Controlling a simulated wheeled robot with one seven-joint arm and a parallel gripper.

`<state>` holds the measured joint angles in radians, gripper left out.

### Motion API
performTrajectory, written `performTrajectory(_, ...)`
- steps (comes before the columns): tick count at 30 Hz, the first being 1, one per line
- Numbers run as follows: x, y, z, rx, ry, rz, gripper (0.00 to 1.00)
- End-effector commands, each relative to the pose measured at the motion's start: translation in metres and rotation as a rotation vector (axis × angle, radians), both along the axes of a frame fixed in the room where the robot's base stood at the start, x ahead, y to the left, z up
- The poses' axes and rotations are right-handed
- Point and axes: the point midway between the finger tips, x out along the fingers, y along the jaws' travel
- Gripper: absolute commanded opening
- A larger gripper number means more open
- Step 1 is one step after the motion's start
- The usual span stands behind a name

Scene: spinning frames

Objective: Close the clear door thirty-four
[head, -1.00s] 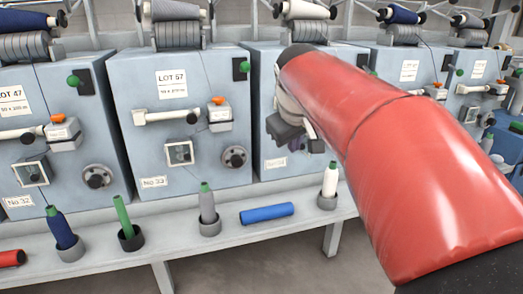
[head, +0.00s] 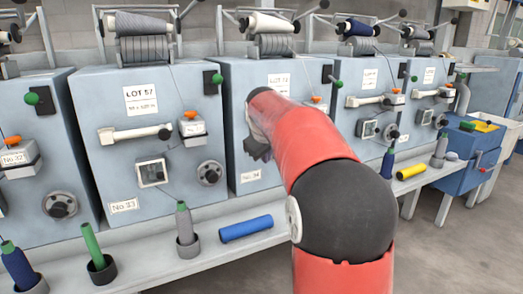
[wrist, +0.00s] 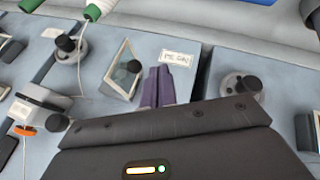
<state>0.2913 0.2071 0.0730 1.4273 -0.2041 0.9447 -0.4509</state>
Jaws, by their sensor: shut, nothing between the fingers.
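The clear door (wrist: 118,70) of No. 34 shows in the wrist view as a small glazed frame with a black knob beside it. I cannot tell how far it stands open. Its label (wrist: 177,57) is upside down there; the No. 34 label (head: 250,176) also shows in the head view, where my red arm hides the door. My gripper (wrist: 160,88), with purple fingers, is shut and empty. The fingertips lie between the door and the label in the picture; contact cannot be told. In the head view my gripper (head: 257,148) is in front of the No. 34 machine.
The No. 33 machine (head: 130,130) stands to the left, with its own clear door (head: 152,172) and dial (head: 210,172). A ledge (head: 205,260) below carries spools in cups and a lying blue tube (head: 246,228). The grey floor at right is open.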

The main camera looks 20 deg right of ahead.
Motion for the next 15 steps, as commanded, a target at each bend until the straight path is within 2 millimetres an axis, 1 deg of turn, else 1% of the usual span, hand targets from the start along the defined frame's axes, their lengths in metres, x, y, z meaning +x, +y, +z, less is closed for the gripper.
performTrajectory(1, 0.003, -0.007, -0.001, 0.0, 0.0, -0.003, 0.0)
performTrajectory(3, 0.005, -0.013, -0.002, 0.0, 0.001, -0.001, 0.0)
performTrajectory(6, 0.007, -0.019, -0.003, -0.001, 0.0, 0.0, 0.0)
performTrajectory(15, 0.008, -0.02, -0.003, 0.0, -0.001, 0.0, 0.0)
